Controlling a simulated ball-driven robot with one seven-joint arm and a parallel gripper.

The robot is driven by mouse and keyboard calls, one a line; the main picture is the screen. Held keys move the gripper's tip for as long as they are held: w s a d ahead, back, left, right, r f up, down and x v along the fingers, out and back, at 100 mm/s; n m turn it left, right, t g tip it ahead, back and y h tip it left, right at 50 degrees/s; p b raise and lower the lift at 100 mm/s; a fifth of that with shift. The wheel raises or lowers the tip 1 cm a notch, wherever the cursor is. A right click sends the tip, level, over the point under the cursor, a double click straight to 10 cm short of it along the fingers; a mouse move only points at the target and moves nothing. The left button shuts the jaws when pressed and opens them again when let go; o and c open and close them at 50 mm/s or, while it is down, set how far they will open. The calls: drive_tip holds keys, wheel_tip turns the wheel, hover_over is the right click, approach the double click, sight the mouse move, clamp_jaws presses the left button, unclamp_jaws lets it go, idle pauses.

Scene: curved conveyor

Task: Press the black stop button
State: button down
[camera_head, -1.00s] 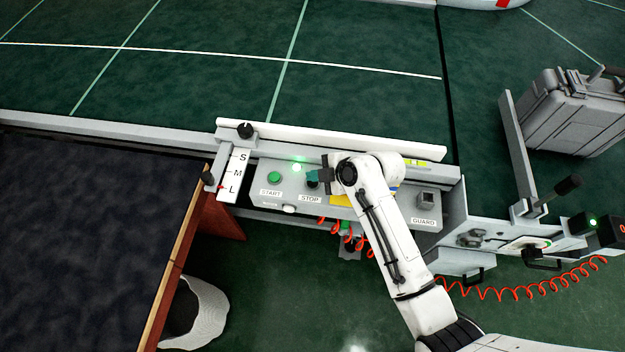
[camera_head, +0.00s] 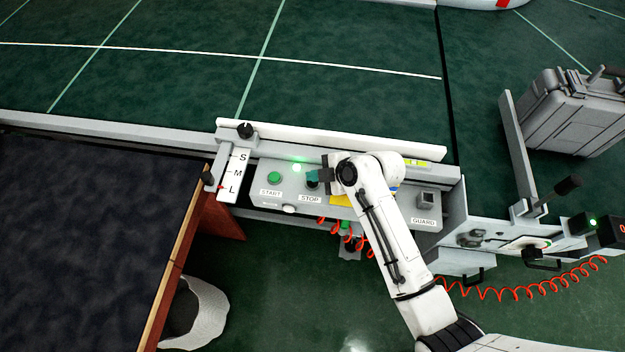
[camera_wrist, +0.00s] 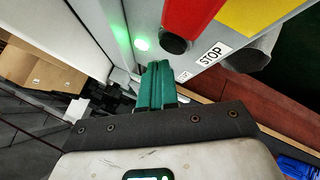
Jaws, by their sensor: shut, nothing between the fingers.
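The black stop button (camera_head: 312,185) is on the sloped grey control panel (camera_head: 262,196), above the STOP label. In the head view my gripper's teal fingers (camera_head: 313,175) are right over it and partly hide it. In the wrist view a dark round button (camera_wrist: 175,43) shows near the STOP label (camera_wrist: 212,54), just beyond and a little right of my shut fingertips (camera_wrist: 156,66). I see a gap in the picture between fingertips and button, but cannot tell its depth. Nothing is between the fingers.
The green start button (camera_head: 274,178) is left of stop. A green lamp (camera_head: 296,168) is lit above the panel. A white rail (camera_head: 330,140) runs behind, beside the dark green belt (camera_head: 180,70). The guard switch (camera_head: 425,200) and coiled red cable (camera_head: 530,290) lie right.

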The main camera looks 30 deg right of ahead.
sight(315, 184)
drive_tip(key=shift+f+b, duration=0.4)
drive_tip(key=shift+f+b, duration=0.4)
drive_tip(key=shift+f, duration=0.05)
idle(0.8)
drive_tip(key=shift+r, duration=0.2)
drive_tip(key=shift+r+p, duration=0.65)
drive_tip(key=shift+r, duration=0.05)
drive_tip(key=shift+r+p, duration=1.95)
drive_tip(key=shift+r, duration=0.6)
drive_tip(key=shift+f, duration=0.1)
